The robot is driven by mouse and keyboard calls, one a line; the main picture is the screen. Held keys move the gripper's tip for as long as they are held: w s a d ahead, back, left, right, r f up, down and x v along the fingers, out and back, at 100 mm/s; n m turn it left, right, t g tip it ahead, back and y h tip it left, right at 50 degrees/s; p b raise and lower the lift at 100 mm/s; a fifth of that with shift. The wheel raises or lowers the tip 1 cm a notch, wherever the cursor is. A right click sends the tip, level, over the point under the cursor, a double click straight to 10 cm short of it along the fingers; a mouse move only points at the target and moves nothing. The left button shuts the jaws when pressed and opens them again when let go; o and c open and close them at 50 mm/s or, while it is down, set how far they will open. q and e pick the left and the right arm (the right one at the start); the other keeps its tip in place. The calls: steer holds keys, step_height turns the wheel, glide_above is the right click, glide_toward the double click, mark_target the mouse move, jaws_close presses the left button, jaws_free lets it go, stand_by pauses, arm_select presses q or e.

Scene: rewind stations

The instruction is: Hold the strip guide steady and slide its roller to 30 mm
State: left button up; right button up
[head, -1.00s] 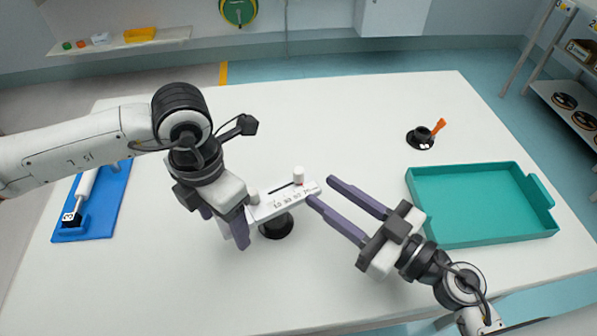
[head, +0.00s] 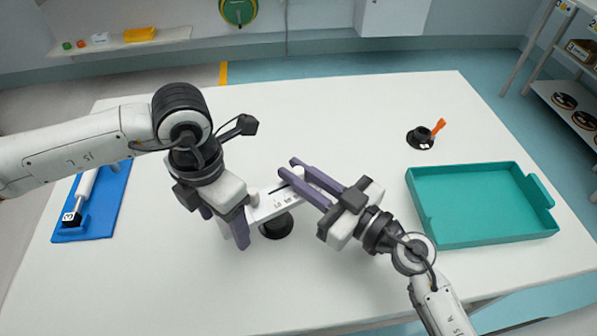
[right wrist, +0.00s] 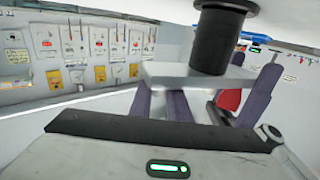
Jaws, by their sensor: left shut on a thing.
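The strip guide (head: 268,207) is a white bar with a printed scale, on a round black base (head: 277,229). My left gripper (head: 238,225) is shut on its left end. My right gripper (head: 288,168) is open, its purple fingers reaching over the right part of the guide, apart from each other. The roller and the right end of the scale are hidden by these fingers in the head view, so the roller's reading cannot be told. In the right wrist view the guide (right wrist: 185,75) and its black stem (right wrist: 222,42) appear upside down, close by.
A teal tray (head: 481,242) stands at the right of the white table. A small black holder with an orange piece (head: 421,138) is at the back right. A blue board (head: 108,205) lies at the left under my left arm. The table's front middle is clear.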

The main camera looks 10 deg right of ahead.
mark_target(280, 189)
steer(key=shift+s+a, duration=0.25)
steer(key=shift+a, duration=0.4)
steer(key=shift+s+a, duration=0.25)
steer(key=shift+a, duration=0.45)
steer(key=shift+s+a, duration=0.25)
steer(key=shift+a, duration=0.4)
jaws_close()
steer(key=o, duration=0.8)
jaws_free()
steer(key=shift+d, duration=0.1)
steer(key=v, duration=1.2)
arm_select(q)
steer(key=o, duration=1.4)
